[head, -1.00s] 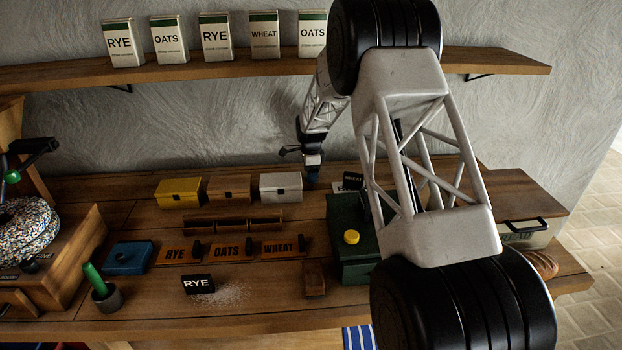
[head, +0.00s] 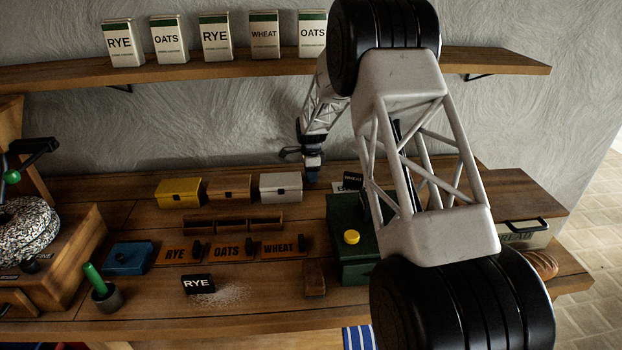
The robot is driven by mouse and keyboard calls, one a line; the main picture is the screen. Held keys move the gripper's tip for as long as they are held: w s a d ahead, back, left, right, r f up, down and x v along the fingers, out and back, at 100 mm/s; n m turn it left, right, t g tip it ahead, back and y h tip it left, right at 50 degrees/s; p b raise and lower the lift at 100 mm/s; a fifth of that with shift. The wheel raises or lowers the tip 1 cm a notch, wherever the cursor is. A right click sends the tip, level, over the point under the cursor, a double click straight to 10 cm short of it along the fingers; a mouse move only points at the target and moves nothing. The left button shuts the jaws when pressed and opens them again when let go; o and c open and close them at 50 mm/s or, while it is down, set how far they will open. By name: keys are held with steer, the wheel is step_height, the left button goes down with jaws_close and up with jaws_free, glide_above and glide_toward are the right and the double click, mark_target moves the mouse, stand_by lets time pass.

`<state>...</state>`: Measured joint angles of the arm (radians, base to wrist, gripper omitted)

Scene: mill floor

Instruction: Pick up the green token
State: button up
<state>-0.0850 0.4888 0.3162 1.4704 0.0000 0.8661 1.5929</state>
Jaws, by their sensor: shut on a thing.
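My gripper (head: 312,177) is small and far off in the head view, pointing down at the back of the bench, just right of the white box (head: 281,187). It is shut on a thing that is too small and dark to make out. I cannot pick out a green token anywhere in the view. A dark green box (head: 346,240) with a yellow round knob (head: 351,237) stands right of the middle, partly hidden by my arm.
A yellow box (head: 178,192) and a tan box (head: 230,188) stand left of the white one. Labelled wooden plates (head: 228,249), a blue box (head: 127,258), a pot with a green stick (head: 95,278) and a RYE card (head: 197,284) lie nearer. A shelf (head: 200,72) with packets runs above.

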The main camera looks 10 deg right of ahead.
steer(key=shift+c, duration=0.4)
steer(key=shift+r, duration=0.7)
step_height(320, 180, up, 2)
steer(key=shift+r, duration=0.1)
steer(key=s, duration=0.5)
steer(key=s+d+r, duration=0.1)
steer(key=s, duration=1)
steer(key=shift+d+r, duration=0.15)
steer(key=shift+r, duration=0.05)
